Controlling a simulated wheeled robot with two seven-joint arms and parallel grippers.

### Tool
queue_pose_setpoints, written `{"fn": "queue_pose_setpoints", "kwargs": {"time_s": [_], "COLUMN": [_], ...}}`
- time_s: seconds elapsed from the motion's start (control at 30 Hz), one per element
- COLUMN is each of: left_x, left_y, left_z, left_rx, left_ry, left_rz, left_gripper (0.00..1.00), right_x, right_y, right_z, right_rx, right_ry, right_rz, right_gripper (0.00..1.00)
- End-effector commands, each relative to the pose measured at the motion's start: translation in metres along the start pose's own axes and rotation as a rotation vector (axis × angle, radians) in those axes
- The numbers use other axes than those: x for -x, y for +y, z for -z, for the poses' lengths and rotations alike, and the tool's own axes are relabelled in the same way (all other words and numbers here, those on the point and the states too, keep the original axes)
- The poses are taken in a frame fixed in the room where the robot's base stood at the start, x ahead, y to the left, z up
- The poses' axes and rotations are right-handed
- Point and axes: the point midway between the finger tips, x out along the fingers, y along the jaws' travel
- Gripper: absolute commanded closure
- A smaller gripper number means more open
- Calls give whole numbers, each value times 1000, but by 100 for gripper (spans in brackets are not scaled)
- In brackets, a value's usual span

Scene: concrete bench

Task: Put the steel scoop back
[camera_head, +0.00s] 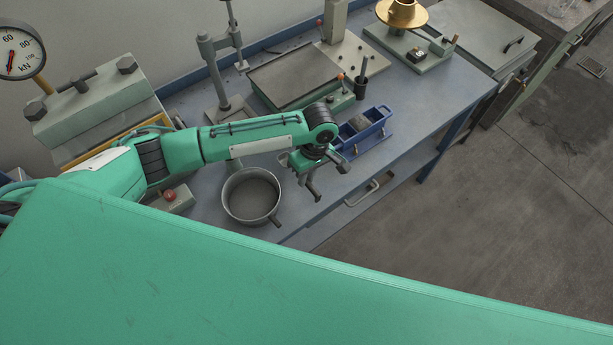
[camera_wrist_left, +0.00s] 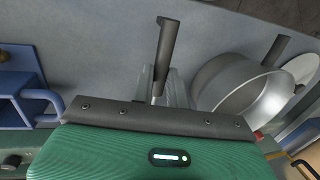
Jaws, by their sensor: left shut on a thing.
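My left gripper (camera_head: 312,172) is above the bench, between the steel pan and the blue caddy. It is shut on what appears to be the steel scoop, whose dark grey handle (camera_head: 314,190) sticks out towards the bench's front edge. In the left wrist view the dark handle (camera_wrist_left: 165,50) stands up beyond the gripper's edge, with a thin metal shank below it. The scoop's bowl is mostly hidden by the gripper. My right gripper is not in view.
A round steel pan (camera_head: 251,197) with a dark handle stands left of the gripper; it also shows in the left wrist view (camera_wrist_left: 240,92). A blue compartment caddy (camera_head: 376,138) stands to the right. A black cup (camera_head: 360,89) and a flat-plate device (camera_head: 293,77) are behind.

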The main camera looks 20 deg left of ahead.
Motion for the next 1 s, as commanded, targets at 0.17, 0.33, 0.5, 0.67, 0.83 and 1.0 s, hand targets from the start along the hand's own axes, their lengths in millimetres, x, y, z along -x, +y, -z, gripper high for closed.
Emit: {"fn": "queue_pose_setpoints", "kwargs": {"time_s": [0.17, 0.33, 0.5, 0.67, 0.83, 1.0], "left_x": [-14, -15, -17, -17, -17, -11], "left_y": [3, 3, 3, 4, 4, 4], "left_z": [0, 0, 0, 1, 1, 1], "left_rx": [0, 0, 1, 1, 1, 0], "left_ry": [1, 1, 0, 1, 1, 0], "left_rz": [-1, -2, -1, -1, -1, -2], "left_gripper": [100, 100, 100, 63, 63, 63], "right_x": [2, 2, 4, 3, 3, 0], "right_y": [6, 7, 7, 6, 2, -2], "right_z": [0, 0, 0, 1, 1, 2], "right_rx": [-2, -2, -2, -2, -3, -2], "right_ry": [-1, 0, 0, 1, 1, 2], "right_rz": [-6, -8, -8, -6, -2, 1], "right_gripper": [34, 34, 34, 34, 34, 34]}}
